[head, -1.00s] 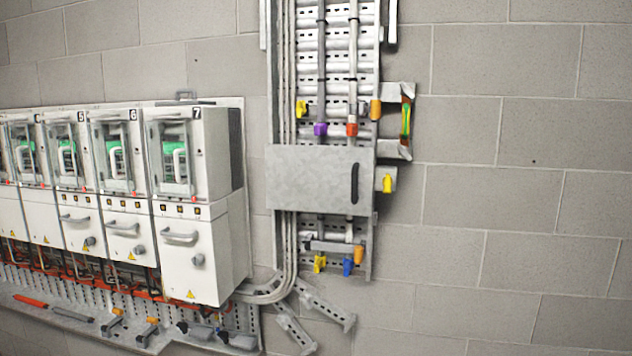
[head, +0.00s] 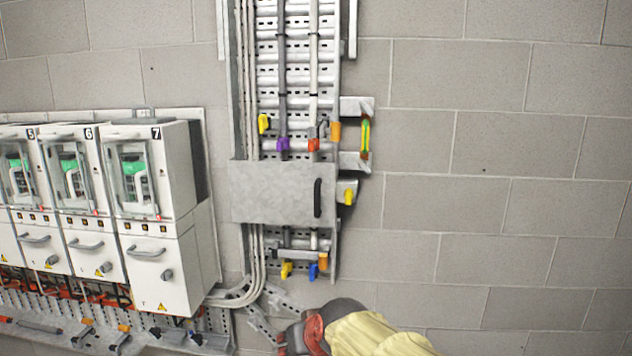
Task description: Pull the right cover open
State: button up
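The right cover (head: 270,192) is a flat grey metal panel across the cable ladder in the head view. It lies closed, with a dark vertical handle (head: 317,198) near its right edge. My gripper (head: 290,340) shows at the bottom edge of the head view, below the cover and clear of it. It is dark and red, behind a pale yellow arm link. Its fingertips are not clear enough to tell whether they are open.
White numbered cabinets (head: 150,205) stand at the left. The cable ladder (head: 297,60) carries yellow, purple, orange and blue valve-like levers. A yellow lever (head: 348,196) sits just right of the cover. The block wall (head: 500,200) to the right is bare.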

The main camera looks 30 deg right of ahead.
jog(key=w+d+r+m+t+h+p, duration=0.1)
jog(key=w+d+r+m+t+h, duration=0.3)
jog(key=w+d+r, duration=0.65)
jog(key=n+t+h, duration=0.2)
jog(key=t+h, duration=0.1)
jog(key=t, duration=0.1)
send_near(317, 201)
jog(key=x, duration=1.1)
jog(key=shift+f+p, duration=0.1)
jog(key=shift+p, duration=0.3)
jog(key=shift+s, duration=0.1)
jog(key=shift+c, duration=0.4)
grip_shut()
